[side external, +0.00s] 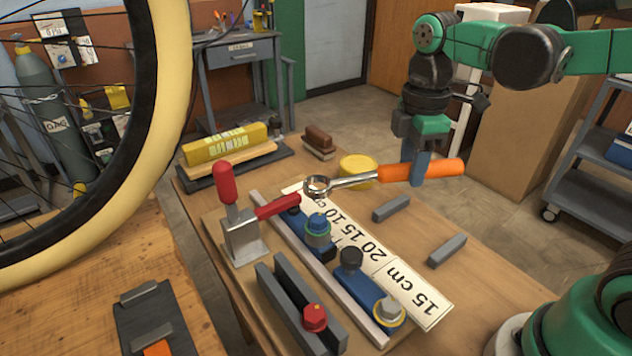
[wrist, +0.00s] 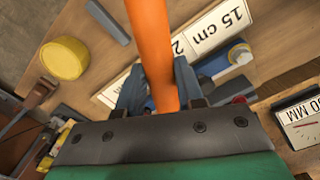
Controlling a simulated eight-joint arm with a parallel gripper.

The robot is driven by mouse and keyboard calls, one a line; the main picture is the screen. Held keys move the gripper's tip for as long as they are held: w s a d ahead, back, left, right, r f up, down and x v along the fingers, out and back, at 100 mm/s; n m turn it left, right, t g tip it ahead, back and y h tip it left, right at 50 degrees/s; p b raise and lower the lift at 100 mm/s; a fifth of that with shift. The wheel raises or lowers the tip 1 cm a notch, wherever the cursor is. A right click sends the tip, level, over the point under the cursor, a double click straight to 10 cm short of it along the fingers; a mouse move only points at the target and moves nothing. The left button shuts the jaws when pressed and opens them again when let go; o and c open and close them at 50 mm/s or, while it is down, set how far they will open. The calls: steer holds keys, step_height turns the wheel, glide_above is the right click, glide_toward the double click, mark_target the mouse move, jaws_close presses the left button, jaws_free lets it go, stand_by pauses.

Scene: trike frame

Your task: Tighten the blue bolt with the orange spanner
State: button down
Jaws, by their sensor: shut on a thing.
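My gripper (side external: 414,172) is shut on the orange handle of the spanner (side external: 400,173) and holds it above the table. The spanner's steel ring end (side external: 317,186) points left and appears above the fixture, near the blue bolt but apart from it. The blue bolt (side external: 318,222) stands upright in the blue block of the fixture. In the wrist view the orange handle (wrist: 152,50) runs between my fingers (wrist: 157,92). The spanner's ring end is hidden there.
A red-handled toggle clamp (side external: 240,230) stands left of the blue bolt. A red bolt (side external: 315,318) and a silver bolt (side external: 390,308) sit nearer the front. A yellow round tub (side external: 358,168) stands behind the spanner. Grey bars (side external: 447,250) lie on the right of the table.

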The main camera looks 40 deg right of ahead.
mark_target(446, 161)
steer(key=shift+r, duration=0.2)
steer(key=shift+s+d+r, duration=0.4)
steer(key=shift+d+r, duration=0.1)
steer(key=shift+d, duration=0.25)
steer(key=shift+s+d+r, duration=0.4)
steer(key=shift+d+r, duration=0.1)
steer(key=shift+d, duration=0.25)
steer(key=shift+s+d+r, duration=0.4)
steer(key=shift+d+r, duration=0.1)
steer(key=shift+d, duration=0.25)
